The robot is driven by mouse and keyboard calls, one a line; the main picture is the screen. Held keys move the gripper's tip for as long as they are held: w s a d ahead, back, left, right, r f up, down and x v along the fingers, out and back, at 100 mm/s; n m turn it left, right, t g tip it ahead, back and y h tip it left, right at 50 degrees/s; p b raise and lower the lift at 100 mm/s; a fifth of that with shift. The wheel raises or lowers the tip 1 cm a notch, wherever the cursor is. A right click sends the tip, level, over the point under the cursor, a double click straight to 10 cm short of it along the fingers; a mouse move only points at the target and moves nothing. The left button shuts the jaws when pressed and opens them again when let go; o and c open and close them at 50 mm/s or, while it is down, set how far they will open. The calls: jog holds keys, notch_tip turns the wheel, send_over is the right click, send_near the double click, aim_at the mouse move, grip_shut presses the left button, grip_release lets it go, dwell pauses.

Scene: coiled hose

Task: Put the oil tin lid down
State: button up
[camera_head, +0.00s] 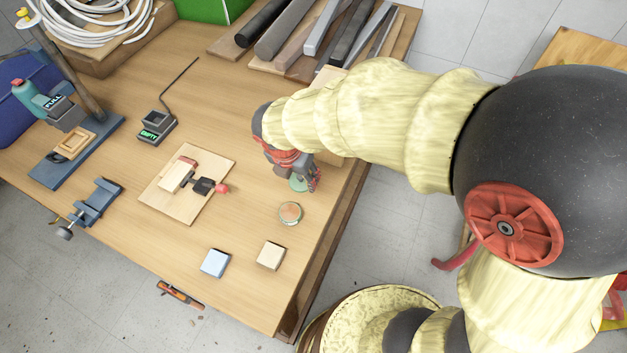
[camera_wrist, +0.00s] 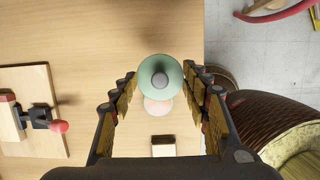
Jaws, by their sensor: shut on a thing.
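The oil tin lid is a round pale green disc with a grey knob; it shows in the wrist view (camera_wrist: 160,72) between my fingers. My gripper (camera_wrist: 160,82) is shut on the lid and holds it over the table near its right edge. In the head view the lid (camera_head: 297,184) shows as a green patch under my gripper (camera_head: 304,178), partly hidden by the fingers. A small round pinkish-topped piece (camera_head: 290,213) stands on the table just in front of the lid; in the wrist view it (camera_wrist: 158,106) is partly covered by the lid.
A board (camera_head: 209,205) with a clamped block and red knob lies left of my gripper. A light blue block (camera_head: 215,262) and a wooden block (camera_head: 270,255) lie nearer the front. Planks and pipes (camera_head: 292,36) lie behind. Bare table (camera_head: 250,228) lies between board and round piece.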

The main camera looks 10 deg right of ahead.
jog(key=w+d+f, duration=0.1)
jog(key=f, duration=0.1)
jog(key=w+d+f+b, duration=0.1)
jog(key=f, duration=0.1)
jog(key=w+d+f+b, duration=0.1)
jog(key=w+d+f, duration=0.1)
jog(key=shift+d+f, duration=0.1)
jog(key=shift+f, duration=0.05)
jog(key=x, duration=0.1)
jog(key=b+x, duration=0.1)
jog(key=x, duration=0.1)
jog(key=shift+s+f+b, duration=0.2)
jog(key=shift+b, duration=0.1)
jog(key=shift+r, duration=0.1)
jog(key=o, duration=1)
jog(key=shift+c, duration=0.2)
